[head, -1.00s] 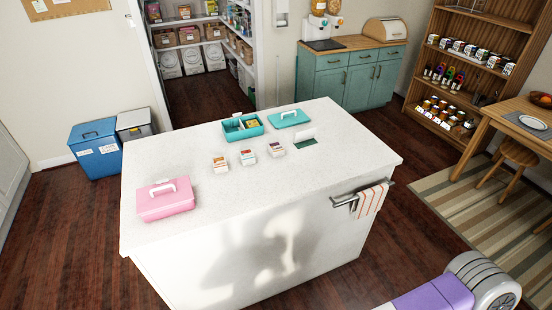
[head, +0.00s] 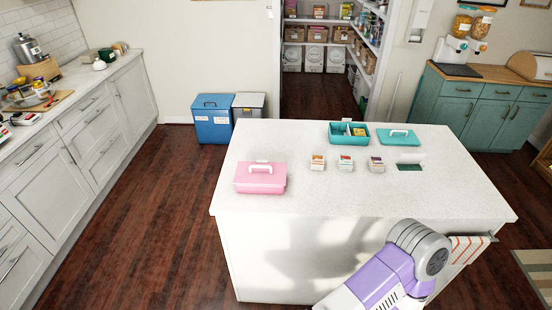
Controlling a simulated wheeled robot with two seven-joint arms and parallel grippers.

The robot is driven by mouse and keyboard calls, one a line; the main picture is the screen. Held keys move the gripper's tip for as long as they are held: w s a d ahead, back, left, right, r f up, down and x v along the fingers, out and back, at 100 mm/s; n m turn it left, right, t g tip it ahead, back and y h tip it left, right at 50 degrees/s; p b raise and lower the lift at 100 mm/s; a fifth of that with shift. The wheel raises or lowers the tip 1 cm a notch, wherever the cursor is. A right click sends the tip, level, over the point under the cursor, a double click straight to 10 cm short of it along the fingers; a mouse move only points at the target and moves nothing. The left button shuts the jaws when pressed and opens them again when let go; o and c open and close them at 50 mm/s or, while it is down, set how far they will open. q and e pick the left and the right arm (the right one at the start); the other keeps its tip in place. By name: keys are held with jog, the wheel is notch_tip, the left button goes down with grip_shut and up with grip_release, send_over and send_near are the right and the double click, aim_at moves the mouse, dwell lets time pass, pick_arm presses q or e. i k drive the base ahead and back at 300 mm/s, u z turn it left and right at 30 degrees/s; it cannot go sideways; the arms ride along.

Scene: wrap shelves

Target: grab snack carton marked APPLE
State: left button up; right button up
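Three small snack cartons stand in a row on the white island top: one with an orange label (head: 317,162), one with a teal and red label (head: 345,163), and one with a purple label (head: 376,165). Their print is too small to read, so I cannot tell which one is marked APPLE. Part of one of my arms, purple and grey, shows at the lower right in front of the island.
The island (head: 300,205) also bears a pink lunchbox (head: 261,181), an open teal box (head: 331,143) with items inside, and its teal lid (head: 399,142). Blue (head: 212,122) and grey (head: 248,107) bins stand behind. Open floor lies left, before a kitchen counter (head: 130,62).

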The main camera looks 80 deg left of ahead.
aim_at(345, 162)
jog(key=u, duration=2.15)
